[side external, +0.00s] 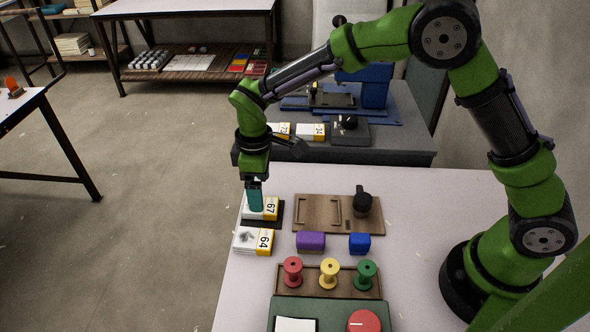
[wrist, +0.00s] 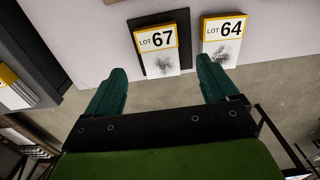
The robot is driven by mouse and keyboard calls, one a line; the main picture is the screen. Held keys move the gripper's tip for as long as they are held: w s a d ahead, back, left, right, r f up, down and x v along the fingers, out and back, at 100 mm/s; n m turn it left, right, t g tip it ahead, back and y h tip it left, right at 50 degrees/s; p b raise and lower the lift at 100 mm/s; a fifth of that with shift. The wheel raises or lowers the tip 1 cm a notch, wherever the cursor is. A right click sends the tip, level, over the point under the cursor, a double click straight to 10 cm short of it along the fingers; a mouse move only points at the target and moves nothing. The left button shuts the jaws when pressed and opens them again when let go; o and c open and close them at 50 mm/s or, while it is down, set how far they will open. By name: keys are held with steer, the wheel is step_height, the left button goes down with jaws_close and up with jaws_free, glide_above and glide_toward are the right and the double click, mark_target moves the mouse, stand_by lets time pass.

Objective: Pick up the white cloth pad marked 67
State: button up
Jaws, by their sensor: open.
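The white cloth pad marked 67 (side external: 270,208) has a yellow-edged label and lies on a dark square mat (side external: 277,222) at the table's left edge. In the wrist view, the pad (wrist: 158,58) shows just ahead of the gap between my fingers, with a grey smudge below its label. My gripper (side external: 255,207) points down over the pad and hides part of it in the side view. In the wrist view, my gripper (wrist: 161,66) has its two teal fingers wide apart with nothing between them. Whether the fingertips touch the pad cannot be told.
A similar pad marked 64 (side external: 251,241) lies close beside it and also shows near my right-hand finger in the wrist view (wrist: 222,48). Purple (side external: 311,242) and blue (side external: 360,243) blocks, a wooden board (side external: 310,215) and a rack of spools (side external: 329,290) stand to the right.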

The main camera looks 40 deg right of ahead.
step_height(320, 180, down, 5)
steer(key=shift+w+a+f, duration=0.1)
steer(key=shift+f, duration=0.05)
